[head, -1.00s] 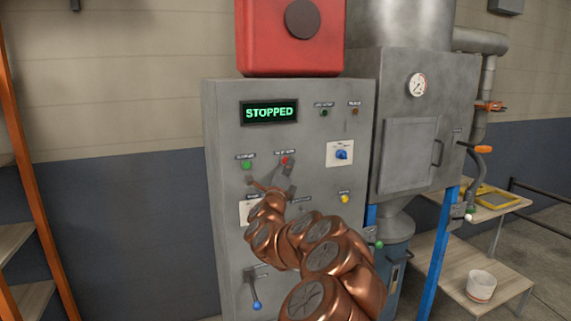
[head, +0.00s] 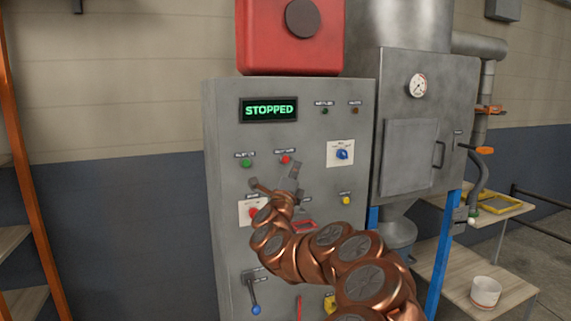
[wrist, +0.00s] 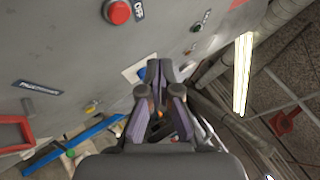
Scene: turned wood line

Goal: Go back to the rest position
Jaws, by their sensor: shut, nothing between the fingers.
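My copper arm reaches up from the bottom right in the head view. My gripper (head: 293,172) is in front of the grey control cabinet (head: 225,230), just below the red button (head: 286,159), and looks apart from it. In the wrist view my gripper (wrist: 160,70) has its fingertips together with nothing between them. The cabinet display (head: 269,110) reads STOPPED in green letters. A green button (head: 246,163) is left of the red one. A blue rotary knob (head: 342,154) sits on a white plate to the right.
A yellow button (head: 346,201) and a blue-tipped lever (head: 255,308) are on the cabinet. A red box (head: 263,40) stands on top. Right are a grey collector with a gauge (head: 418,85), blue posts and a low bench with a white pot (head: 485,291). An orange-framed shelf is far left.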

